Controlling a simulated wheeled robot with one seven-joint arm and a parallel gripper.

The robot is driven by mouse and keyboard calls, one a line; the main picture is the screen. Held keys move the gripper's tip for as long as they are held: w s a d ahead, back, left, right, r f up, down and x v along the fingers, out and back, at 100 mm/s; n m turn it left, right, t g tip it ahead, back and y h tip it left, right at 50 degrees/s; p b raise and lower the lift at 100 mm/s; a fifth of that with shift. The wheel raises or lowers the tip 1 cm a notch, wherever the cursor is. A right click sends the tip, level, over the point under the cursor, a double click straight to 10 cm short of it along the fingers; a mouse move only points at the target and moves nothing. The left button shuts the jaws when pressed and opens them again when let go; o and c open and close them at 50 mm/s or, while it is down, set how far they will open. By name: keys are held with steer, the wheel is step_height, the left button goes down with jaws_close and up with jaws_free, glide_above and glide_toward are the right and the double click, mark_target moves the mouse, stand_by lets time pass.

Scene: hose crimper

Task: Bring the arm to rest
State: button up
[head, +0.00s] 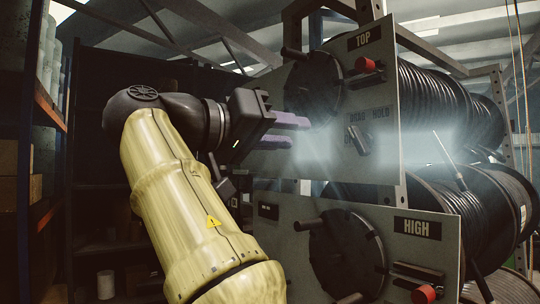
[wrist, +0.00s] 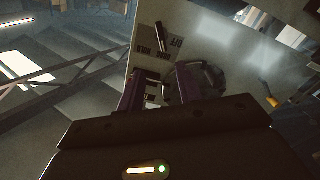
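My arm (head: 188,205) is yellow and bent at a dark elbow, with the wrist reaching right. My gripper (head: 288,131) has two purple fingers that stand apart with nothing between them. The fingers point at the upper grey panel (head: 376,87), near its black round disc (head: 313,88) and the rotary switch (head: 357,139). In the wrist view my gripper (wrist: 170,90) also shows spread fingers, with the panel, switch and disc beyond them. I cannot tell the exact gap between fingertips and panel; no contact is visible.
A lower panel (head: 437,251) marked HIGH carries another disc (head: 345,258) and a red knob (head: 424,294). The upper panel, marked TOP, has a red knob (head: 366,65). Large hose reels (head: 440,105) stand behind at right. Shelving (head: 45,120) rises at left.

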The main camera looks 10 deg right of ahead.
steer(key=shift+w, duration=0.15)
steer(key=w+f+n+t+y, duration=0.3)
steer(key=w+f+n+y, duration=0.2)
steer(key=w+f+n, duration=0.65)
steer(key=w+f+g+y, duration=0.1)
steer(key=w+f+y, duration=0.1)
steer(key=f, duration=0.9)
steer(key=w+f+g+y, duration=0.1)
steer(key=w+f+y, duration=0.15)
steer(key=f, duration=0.85)
steer(key=s+f+m+g+y, duration=0.1)
steer(key=s+f+y, duration=0.1)
steer(key=s+f, duration=0.5)
steer(key=s+f+m+g+y, duration=0.1)
steer(key=s+f+g+y, duration=0.1)
steer(key=s+f, duration=0.6)
steer(key=s+d+f+m+g+y, duration=0.1)
steer(key=s+f+y, duration=0.2)
steer(key=s+f, duration=0.5)
step_height(320, 180, down, 9)
steer(key=shift+r+g, duration=0.15)
steer(key=shift+g, duration=0.15)
steer(key=shift+w+m+y, duration=0.1)
steer(key=shift+m+y, duration=0.15)
